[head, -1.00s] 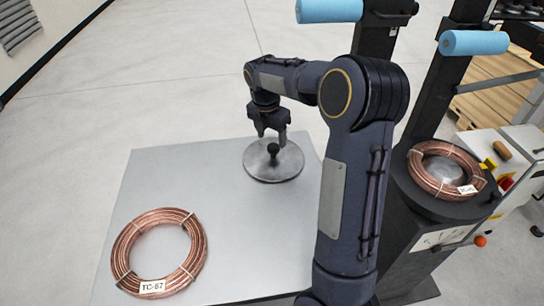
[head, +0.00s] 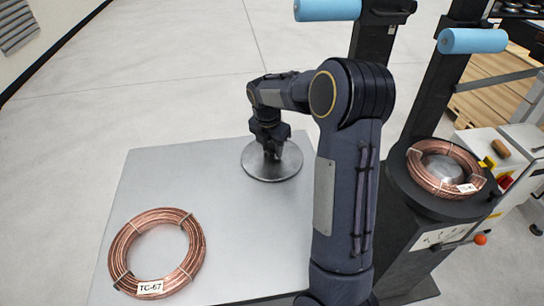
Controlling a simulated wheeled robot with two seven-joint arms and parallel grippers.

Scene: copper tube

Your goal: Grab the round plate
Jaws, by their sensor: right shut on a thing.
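The round plate (head: 285,170) is a flat grey metal disc lying near the far right edge of the metal table (head: 210,185). My right gripper (head: 273,154) is directly above its middle, pointing down, with its fingers shut on the plate's dark central knob, which the fingers now hide. The plate looks flat on the table; I cannot tell any lift. My left gripper is not in view.
A copper tube coil (head: 196,250) tagged TC-67 lies at the table's front left. Another copper coil (head: 421,176) sits on a round black stand at right. Blue rollers (head: 473,41) on dark posts stand behind. The table's middle is clear.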

